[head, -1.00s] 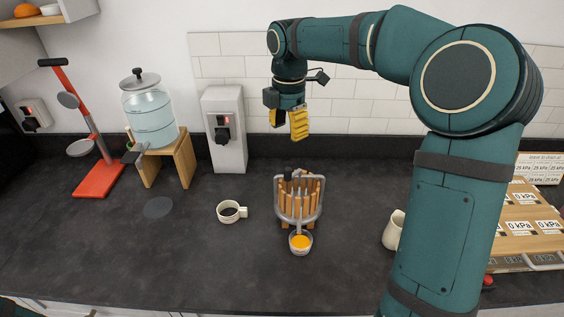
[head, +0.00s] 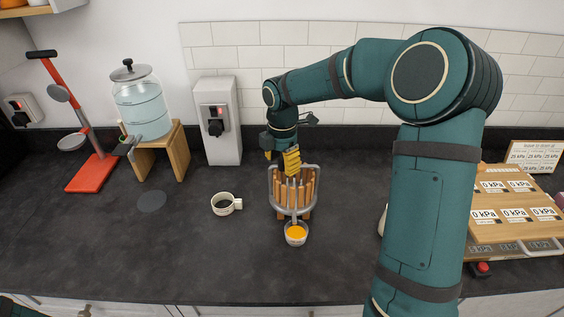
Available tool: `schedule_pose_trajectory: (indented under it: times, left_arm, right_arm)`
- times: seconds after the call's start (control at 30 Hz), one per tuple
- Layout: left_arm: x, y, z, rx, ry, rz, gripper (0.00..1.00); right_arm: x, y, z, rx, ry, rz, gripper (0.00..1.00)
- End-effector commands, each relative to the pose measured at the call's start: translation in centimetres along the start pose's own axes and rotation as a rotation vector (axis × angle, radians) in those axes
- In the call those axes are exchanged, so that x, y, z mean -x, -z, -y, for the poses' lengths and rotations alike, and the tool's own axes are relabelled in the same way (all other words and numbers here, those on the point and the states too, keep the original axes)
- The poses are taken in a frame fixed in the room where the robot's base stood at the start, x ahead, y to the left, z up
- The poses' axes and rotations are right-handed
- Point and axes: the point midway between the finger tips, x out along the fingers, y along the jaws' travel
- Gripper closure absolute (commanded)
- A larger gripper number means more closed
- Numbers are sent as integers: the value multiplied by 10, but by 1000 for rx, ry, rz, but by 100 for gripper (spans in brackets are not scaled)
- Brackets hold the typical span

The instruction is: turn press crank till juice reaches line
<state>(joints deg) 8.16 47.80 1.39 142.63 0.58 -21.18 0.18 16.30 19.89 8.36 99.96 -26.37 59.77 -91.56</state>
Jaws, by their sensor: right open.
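A small wooden-slat press (head: 281,193) with a grey metal frame stands on the dark counter. Its crank on top is hidden behind my gripper. A small glass (head: 296,234) with orange juice sits at the press's front, under its spout. The line on the glass is too small to make out. My right gripper (head: 283,162), with yellow fingers, is open and pointing down at the top of the press. I cannot tell whether it touches the crank. My left gripper is not in view.
A cup (head: 224,204) with dark contents stands left of the press. A water dispenser (head: 141,100) on a wooden stand, a red lever device (head: 92,172) and a grey outlet box (head: 218,122) are further left. A wooden panel (head: 511,205) with kPa labels is at right.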

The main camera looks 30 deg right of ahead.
Motion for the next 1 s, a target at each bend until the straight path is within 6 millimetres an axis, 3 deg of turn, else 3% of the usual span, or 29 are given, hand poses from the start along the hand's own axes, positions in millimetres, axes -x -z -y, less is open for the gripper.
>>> schedule_pose_trajectory:
  times: [0.27,0.4,0.43,0.77,1.0]
  left_arm:
    - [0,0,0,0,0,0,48]
    - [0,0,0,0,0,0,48]
    - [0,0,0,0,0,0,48]
    - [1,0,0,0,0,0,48]
    - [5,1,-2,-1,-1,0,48]
  right_arm:
    - [0,0,0,0,-1,0,49]
    - [0,0,0,0,-1,0,98]
    - [0,0,0,0,-1,0,100]
    - [0,0,-1,-18,-1,0,100]
    - [1,1,-7,-124,-2,1,100]
